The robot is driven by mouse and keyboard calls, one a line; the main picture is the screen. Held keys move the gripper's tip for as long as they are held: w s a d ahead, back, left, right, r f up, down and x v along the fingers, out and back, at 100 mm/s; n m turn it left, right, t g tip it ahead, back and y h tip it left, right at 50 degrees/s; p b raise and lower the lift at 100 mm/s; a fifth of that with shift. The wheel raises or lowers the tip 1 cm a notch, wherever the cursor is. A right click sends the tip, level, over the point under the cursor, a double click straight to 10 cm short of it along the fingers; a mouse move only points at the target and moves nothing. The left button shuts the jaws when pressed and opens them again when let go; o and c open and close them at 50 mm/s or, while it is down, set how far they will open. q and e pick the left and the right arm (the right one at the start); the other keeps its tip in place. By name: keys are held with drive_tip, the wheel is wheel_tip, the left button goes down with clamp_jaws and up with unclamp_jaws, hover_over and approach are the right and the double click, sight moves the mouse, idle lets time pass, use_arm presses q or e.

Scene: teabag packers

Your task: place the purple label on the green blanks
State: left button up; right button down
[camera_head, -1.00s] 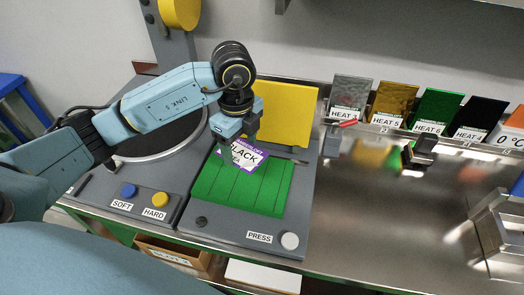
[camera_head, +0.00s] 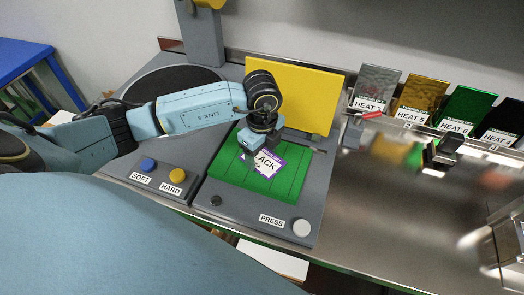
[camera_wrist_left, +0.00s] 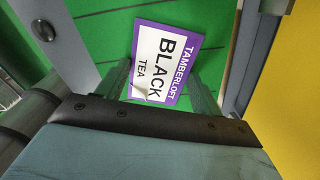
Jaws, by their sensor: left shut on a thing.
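The purple label (camera_head: 264,162) is a white card with a purple border reading "BLACK TEA". My left gripper (camera_head: 254,150) is shut on it at one edge. The label also shows in the left wrist view (camera_wrist_left: 163,62), between the fingertips (camera_wrist_left: 165,85) and tilted, with one corner slightly curled. The green blanks (camera_head: 232,177) lie as a flat green sheet with dark dividing lines on the grey press. The label is over their upper middle part; I cannot tell whether it touches them.
A yellow plate (camera_head: 290,95) stands upright behind the blanks. A white PRESS button (camera_head: 302,228) is at the front right. Blue (camera_head: 148,164) and yellow (camera_head: 177,175) buttons sit at left. Coloured foil samples (camera_head: 467,106) line the back right.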

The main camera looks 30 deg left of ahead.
sight(262, 159)
use_arm(q)
drive_tip(key=shift+f, duration=0.1)
drive_tip(key=o, duration=0.9)
wheel_tip(262, 159, up, 12)
drive_tip(key=shift+r, duration=0.15)
